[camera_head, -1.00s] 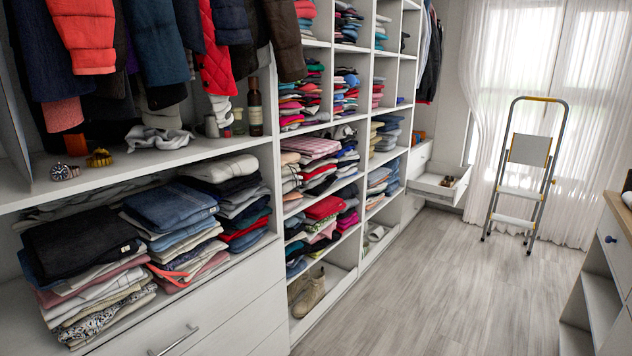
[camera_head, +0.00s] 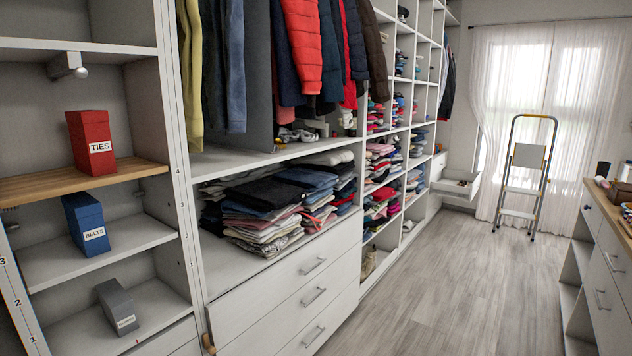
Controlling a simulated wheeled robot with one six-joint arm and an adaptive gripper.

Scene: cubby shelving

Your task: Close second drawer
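A white drawer (camera_head: 462,192) is pulled out into the aisle at the far end of the left-hand shelving, near the window. Small items lie inside it, too small to make out. A white front (camera_head: 439,166) just above it looks shut. Nearer, a stack of white drawers under the folded clothes has bar handles, with an upper drawer (camera_head: 290,270), a middle drawer (camera_head: 290,318) and a lower drawer (camera_head: 325,325); all look shut. My gripper is not in view.
A stepladder (camera_head: 527,160) stands by the curtains at the far end. A wooden-topped cabinet (camera_head: 600,235) lines the right side. The grey floor (camera_head: 450,290) between is clear. At left, shelves hold a red TIES box (camera_head: 90,140), a blue BELTS box (camera_head: 86,222) and a grey box (camera_head: 116,305).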

